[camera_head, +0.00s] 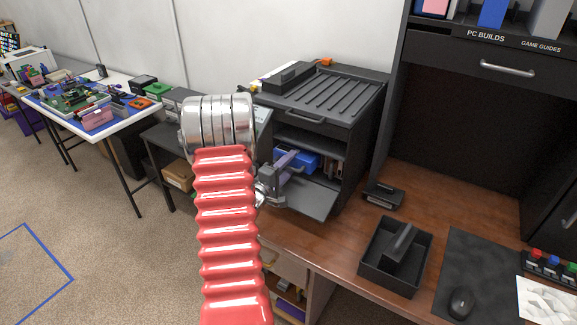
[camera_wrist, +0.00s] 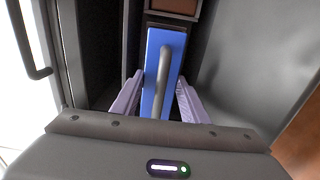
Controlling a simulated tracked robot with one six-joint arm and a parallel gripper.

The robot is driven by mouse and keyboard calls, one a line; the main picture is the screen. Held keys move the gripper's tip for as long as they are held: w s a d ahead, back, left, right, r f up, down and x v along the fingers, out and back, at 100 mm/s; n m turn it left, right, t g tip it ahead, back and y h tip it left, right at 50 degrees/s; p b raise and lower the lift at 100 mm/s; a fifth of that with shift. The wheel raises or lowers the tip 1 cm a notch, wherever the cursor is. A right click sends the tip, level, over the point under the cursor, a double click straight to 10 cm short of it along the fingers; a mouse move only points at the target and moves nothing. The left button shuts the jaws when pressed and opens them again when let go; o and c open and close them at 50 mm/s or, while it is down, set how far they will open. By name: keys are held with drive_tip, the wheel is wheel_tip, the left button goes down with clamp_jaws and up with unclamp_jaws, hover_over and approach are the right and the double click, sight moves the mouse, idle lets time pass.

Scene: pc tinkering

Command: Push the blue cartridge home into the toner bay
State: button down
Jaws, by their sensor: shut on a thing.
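The blue cartridge (camera_head: 309,160) is in the open front of the dark printer (camera_head: 318,110), partly hidden by my gripper. In the wrist view the cartridge (camera_wrist: 152,72) is upright and narrow, with a grey loop handle (camera_wrist: 164,80) on its near face. My gripper (camera_head: 290,158) reaches into the printer's opening. In the wrist view its lilac fingers (camera_wrist: 160,80) are on either side of the cartridge, shut on it. The toner bay's inside is mostly hidden; I cannot tell how deep the cartridge sits.
The printer's front door (camera_head: 312,198) is folded down below the opening. A black tray (camera_head: 372,272) holding a dark object, a small black device (camera_head: 383,194) and a mouse (camera_head: 461,302) lie on the wooden desk (camera_head: 335,240). A white table (camera_head: 135,105) with electronics is at left.

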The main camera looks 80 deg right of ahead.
drive_tip(key=shift+x, duration=0.85)
drive_tip(key=c, duration=1)
unclamp_jaws()
drive_tip(key=shift+o, duration=0.6)
drive_tip(key=shift+f, duration=0.45)
drive_tip(key=shift+w+a, duration=0.1)
drive_tip(key=shift+v, duration=3.85)
drive_tip(key=shift+r, duration=0.1)
